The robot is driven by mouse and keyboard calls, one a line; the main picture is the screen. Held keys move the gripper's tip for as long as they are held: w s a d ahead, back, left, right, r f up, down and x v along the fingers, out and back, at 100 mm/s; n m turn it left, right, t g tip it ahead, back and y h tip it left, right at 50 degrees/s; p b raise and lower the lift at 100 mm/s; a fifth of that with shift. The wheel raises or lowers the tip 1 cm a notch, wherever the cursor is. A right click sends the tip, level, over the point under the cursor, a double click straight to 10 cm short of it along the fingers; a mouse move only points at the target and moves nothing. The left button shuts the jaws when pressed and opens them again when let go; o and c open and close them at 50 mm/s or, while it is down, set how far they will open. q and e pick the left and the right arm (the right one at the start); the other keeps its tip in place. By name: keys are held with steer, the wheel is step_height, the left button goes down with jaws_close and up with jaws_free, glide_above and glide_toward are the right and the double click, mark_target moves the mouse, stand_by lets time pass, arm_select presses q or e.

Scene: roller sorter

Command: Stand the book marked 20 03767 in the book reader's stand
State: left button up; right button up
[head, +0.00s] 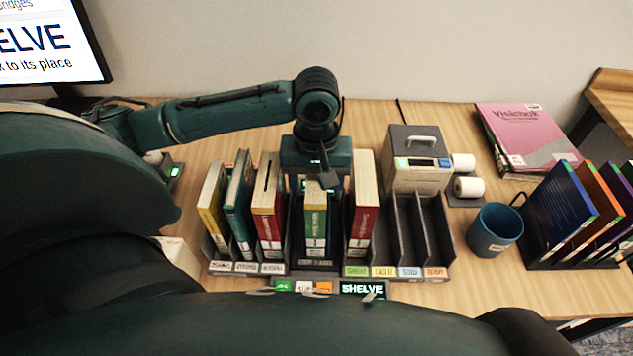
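A green book with yellow and red bands (315,222) stands upright in the middle dark stand (318,264), spine toward me. Its number is too small to read, so I cannot tell whether it is 20 03767. My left gripper (319,184) points down directly over this book, at its top edge. The wrist hides the fingertips and the back of the stand, so I cannot tell whether the fingers hold the book. A small display reading SHELVE (362,289) sits at the stand's front. My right gripper is out of view.
Yellow (211,210), teal (240,212) and red (267,210) books stand left of the stand. Another red book (362,215) stands right, beside empty slots (424,235). A label printer (417,160), blue mug (494,230) and pink book (527,138) are farther right.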

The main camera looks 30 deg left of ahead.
arm_select(q)
step_height(320, 180, up, 12)
steer(key=shift+r+p, duration=0.25)
steer(key=shift+p, duration=0.65)
steer(key=shift+r, duration=0.4)
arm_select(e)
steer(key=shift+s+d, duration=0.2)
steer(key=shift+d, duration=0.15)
